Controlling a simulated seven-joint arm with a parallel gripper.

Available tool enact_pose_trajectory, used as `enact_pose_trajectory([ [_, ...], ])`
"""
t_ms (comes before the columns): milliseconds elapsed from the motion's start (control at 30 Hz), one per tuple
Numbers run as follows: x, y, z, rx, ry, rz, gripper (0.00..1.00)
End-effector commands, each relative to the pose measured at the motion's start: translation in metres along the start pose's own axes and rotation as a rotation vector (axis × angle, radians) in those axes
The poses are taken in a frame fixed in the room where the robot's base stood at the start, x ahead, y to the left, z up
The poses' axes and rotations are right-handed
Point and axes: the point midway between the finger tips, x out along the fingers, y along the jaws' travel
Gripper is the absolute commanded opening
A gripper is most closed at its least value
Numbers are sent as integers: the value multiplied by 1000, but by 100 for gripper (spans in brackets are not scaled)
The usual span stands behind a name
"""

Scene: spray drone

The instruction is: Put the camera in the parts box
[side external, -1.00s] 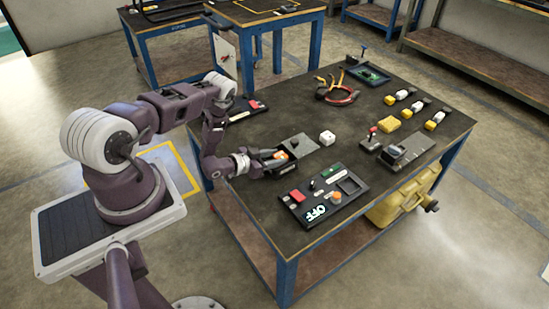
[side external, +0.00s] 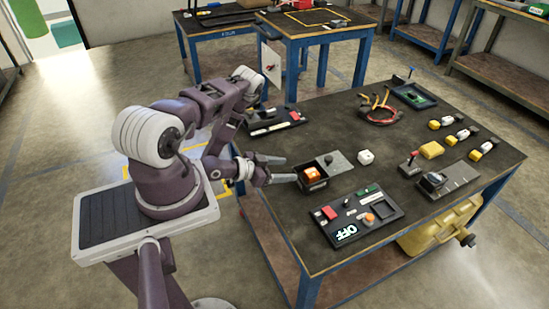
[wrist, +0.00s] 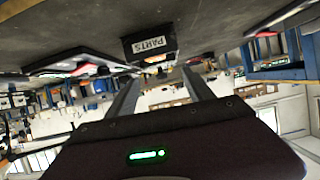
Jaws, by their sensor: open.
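The parts box (side external: 314,187) is a small dark open box near the table's front left edge. Its PARTS label (wrist: 150,45) shows in the wrist view, where the box appears just beyond the fingertips. An orange block (side external: 312,173) sits inside the box; whether it is the camera I cannot tell. A small dark piece (side external: 328,160) shows at the box's back edge, by a grey plate (side external: 342,165). No other object is clearly recognisable as the camera. My gripper (side external: 290,169) is open and empty, its fingers spread just left of the box and pointing toward it.
A control panel (side external: 385,226) with an OFF display lies in front of the box. A white cube (side external: 366,157) stands to its right. The middle of the table is mostly clear.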

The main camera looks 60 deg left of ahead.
Motion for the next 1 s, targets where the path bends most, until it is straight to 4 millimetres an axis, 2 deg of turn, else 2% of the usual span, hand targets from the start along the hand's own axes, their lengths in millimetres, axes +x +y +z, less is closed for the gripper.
enact_pose_trajectory([
  [67,20,-17,-34,65,-33,-21,61],
  [133,39,-33,-76,126,-91,-58,61],
  [200,49,-43,-126,168,-152,-103,61],
  [267,50,-45,-172,188,-199,-144,61],
  [300,45,-42,-203,192,-229,-169,61],
  [367,30,-31,-248,184,-271,-202,61],
  [400,16,-20,-276,171,-298,-219,61],
  [467,-13,3,-312,145,-336,-232,61],
  [533,-56,36,-343,104,-382,-229,61],
  [567,-77,52,-353,86,-400,-221,61],
  [600,-107,73,-362,62,-426,-206,61],
  [667,-155,106,-367,31,-468,-171,61],
  [700,-187,126,-364,13,-497,-143,61],
  [800,-257,167,-346,-15,-565,-70,61],
  [900,-305,191,-325,-23,-619,-14,61],
  [1000,-328,201,-311,-24,-650,15,61],
])
